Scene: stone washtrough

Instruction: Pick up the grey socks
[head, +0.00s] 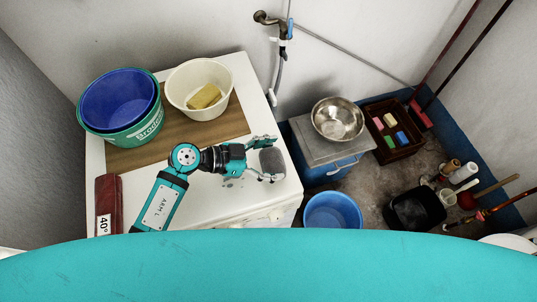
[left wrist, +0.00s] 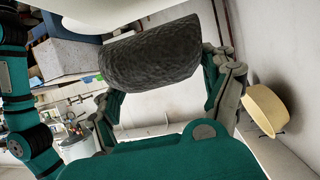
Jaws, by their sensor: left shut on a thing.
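The grey socks (head: 272,161) show as one dark grey rounded bundle at the right edge of the white worktop in the head view. My left gripper (head: 267,158) is shut on the bundle, with a finger on each side of it. In the left wrist view the bundle (left wrist: 150,54) lies across the space between the two fingertips of my left gripper (left wrist: 165,80). The head view does not make clear whether the bundle touches the worktop. My right gripper is in neither view.
On the white worktop (head: 215,200) stand a green bucket with a blue basin (head: 118,98) and a cream bowl (head: 180,85) holding a yellow sponge (head: 204,96). A dark red bundle (head: 107,203) lies front left. Right are a metal bowl (head: 338,118), a blue bucket (head: 333,211) and a brown crate (head: 372,112).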

